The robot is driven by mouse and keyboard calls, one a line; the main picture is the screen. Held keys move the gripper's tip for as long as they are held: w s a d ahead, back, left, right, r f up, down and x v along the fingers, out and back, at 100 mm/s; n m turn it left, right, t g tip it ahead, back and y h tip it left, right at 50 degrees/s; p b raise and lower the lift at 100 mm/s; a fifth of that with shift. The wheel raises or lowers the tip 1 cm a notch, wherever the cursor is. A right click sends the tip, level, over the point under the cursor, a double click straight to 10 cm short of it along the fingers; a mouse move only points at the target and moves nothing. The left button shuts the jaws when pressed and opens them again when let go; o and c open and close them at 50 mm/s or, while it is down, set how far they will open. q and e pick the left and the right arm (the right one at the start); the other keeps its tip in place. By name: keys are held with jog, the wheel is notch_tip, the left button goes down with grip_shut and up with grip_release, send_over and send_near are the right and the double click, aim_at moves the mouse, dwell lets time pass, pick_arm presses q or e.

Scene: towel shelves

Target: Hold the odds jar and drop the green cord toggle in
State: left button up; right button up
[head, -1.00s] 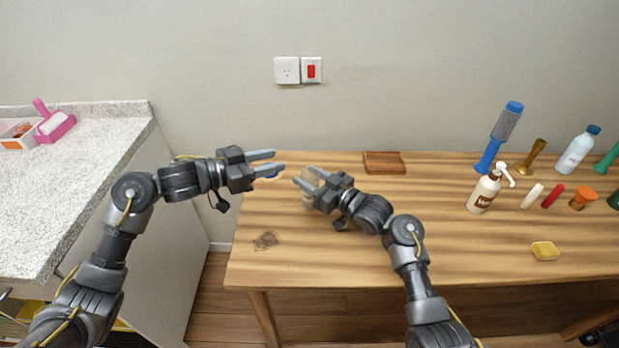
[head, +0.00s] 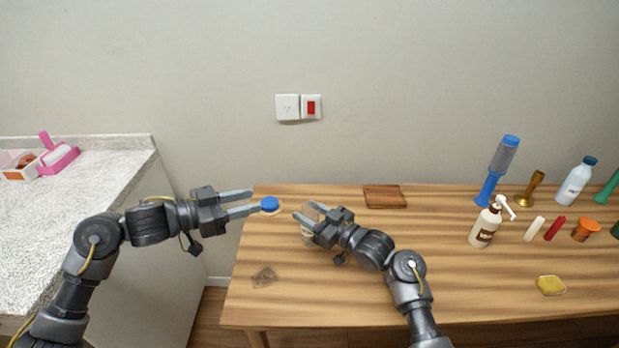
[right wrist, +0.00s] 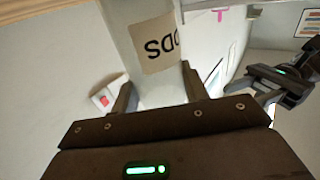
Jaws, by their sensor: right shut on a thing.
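The odds jar (head: 306,238) is a clear, pale jar standing on the table, partly hidden by my right gripper (head: 304,217). In the right wrist view the jar (right wrist: 137,25) is between the fingers, with a tan label whose letters appear upside down. My right gripper is shut on it. My left gripper (head: 254,202) is open, its two fingers apart with nothing seen between them. Its tips are just left of a blue round thing (head: 270,203) with a pale rim. I cannot make out the green cord toggle in any view.
A wooden block (head: 384,197) lies behind the jar. A faint dark patch (head: 264,277) shows near the front left.

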dwell(0.3)
jog(key=o, duration=1.1)
jog(key=shift+c, duration=0.2)
jog(key=v, duration=1.2)
